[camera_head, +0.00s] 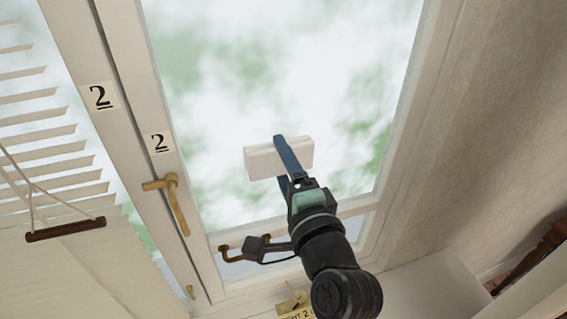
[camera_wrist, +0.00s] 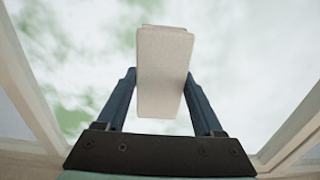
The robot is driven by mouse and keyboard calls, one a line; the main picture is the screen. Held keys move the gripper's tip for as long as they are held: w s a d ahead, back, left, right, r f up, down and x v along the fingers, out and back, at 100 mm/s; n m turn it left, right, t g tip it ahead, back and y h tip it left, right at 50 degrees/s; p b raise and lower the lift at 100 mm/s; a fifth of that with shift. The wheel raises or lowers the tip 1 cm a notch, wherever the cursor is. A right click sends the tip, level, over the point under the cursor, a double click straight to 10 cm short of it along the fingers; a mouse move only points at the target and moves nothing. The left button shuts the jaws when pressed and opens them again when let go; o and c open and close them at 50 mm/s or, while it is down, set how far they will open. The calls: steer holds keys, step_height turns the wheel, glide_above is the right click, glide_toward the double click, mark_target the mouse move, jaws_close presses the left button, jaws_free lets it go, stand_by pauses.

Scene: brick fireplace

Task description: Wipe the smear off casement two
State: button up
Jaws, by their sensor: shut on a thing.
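Casement two (camera_head: 125,75) is a white-framed window marked with a "2" label (camera_head: 159,142). Its glass (camera_head: 270,60) fills the middle of the head view, with blurred green and white behind it. I cannot make out a distinct smear on the pane. My gripper (camera_head: 283,155) is shut on a white block-like pad (camera_head: 259,163), held in front of the lower part of the glass. In the wrist view the pad (camera_wrist: 163,70) sits between the two blue fingers (camera_wrist: 160,100). I cannot tell whether the pad touches the glass.
A brass handle (camera_head: 175,203) sits on the left frame, and a brown metal fitting (camera_head: 229,251) at the lower rail. A blind (camera_head: 40,150) with a wooden pull bar (camera_head: 66,229) hangs at left.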

mark_target(306, 158)
steer(key=shift+w+a, duration=0.25)
steer(key=shift+w, duration=0.45)
steer(key=shift+d, duration=0.15)
steer(key=shift+w+d+b, duration=0.25)
steer(key=shift+d+b, duration=0.1)
steer(key=shift+d, duration=0.5)
steer(key=shift+w+d+b, duration=0.2)
steer(key=shift+d+b, duration=0.1)
steer(key=shift+d, duration=0.5)
steer(key=shift+w+d, duration=0.15)
steer(key=shift+s+a+p, duration=0.2)
steer(key=shift+a+p, duration=0.15)
steer(key=shift+a, duration=0.35)
steer(key=shift+s+a+p, duration=0.2)
steer(key=shift+a+p, duration=0.2)
steer(key=shift+a, duration=0.3)
steer(key=shift+s+a+p, duration=0.2)
steer(key=shift+a+p, duration=0.15)
steer(key=shift+a, duration=0.35)
steer(key=shift+s, duration=0.1)
steer(key=shift+s+d+f, duration=0.1)
steer(key=shift+s+d, duration=0.1)
steer(key=shift+s, duration=0.35)
steer(key=shift+v, duration=2.2)
